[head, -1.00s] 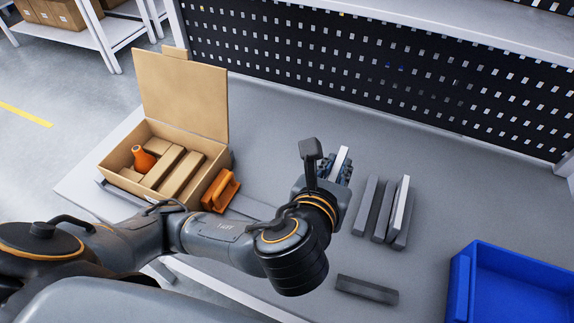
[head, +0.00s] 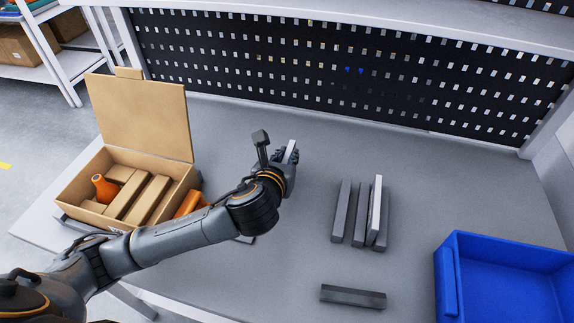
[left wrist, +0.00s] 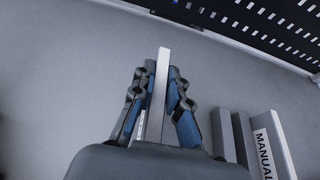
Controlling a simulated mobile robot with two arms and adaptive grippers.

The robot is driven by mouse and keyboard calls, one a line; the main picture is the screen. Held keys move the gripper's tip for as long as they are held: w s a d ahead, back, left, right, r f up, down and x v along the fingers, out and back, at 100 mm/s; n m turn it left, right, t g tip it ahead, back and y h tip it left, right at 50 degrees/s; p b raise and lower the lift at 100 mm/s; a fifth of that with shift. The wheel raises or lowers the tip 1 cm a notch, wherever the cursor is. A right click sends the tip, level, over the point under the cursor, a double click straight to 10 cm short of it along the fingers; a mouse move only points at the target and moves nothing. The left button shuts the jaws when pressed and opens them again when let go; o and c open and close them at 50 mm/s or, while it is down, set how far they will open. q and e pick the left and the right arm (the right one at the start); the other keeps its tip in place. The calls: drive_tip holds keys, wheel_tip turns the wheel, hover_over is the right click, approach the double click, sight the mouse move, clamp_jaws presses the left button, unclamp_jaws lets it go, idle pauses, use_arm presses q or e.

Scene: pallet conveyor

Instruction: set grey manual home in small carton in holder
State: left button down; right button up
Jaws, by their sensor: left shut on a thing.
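My left gripper (head: 284,160) is shut on a slim light-grey manual (head: 291,147), held over the middle of the table. In the left wrist view the manual (left wrist: 162,65) stands up between the blue-padded fingers, its lower part partly hidden by them. The open carton (head: 76,188) sits at the left with its lid raised, to the left of the gripper. It holds brown boxes (head: 148,200) and an orange flask-shaped object (head: 105,189). A grey edge under the carton (head: 66,221) may be its holder. My right gripper is not in view.
Several upright grey slabs (head: 341,213) stand right of the gripper, with a white-spined manual (head: 375,208) among them. A grey bar (head: 353,296) lies in front. A blue bin (head: 515,285) is at right. An orange object (head: 190,204) is beside the carton, partly behind my arm.

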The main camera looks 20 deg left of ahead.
use_arm(q)
drive_tip(key=shift+f, duration=1.45)
drive_tip(key=shift+f, duration=0.15)
drive_tip(key=c, duration=1.3)
unclamp_jaws()
drive_tip(key=shift+c, duration=0.2)
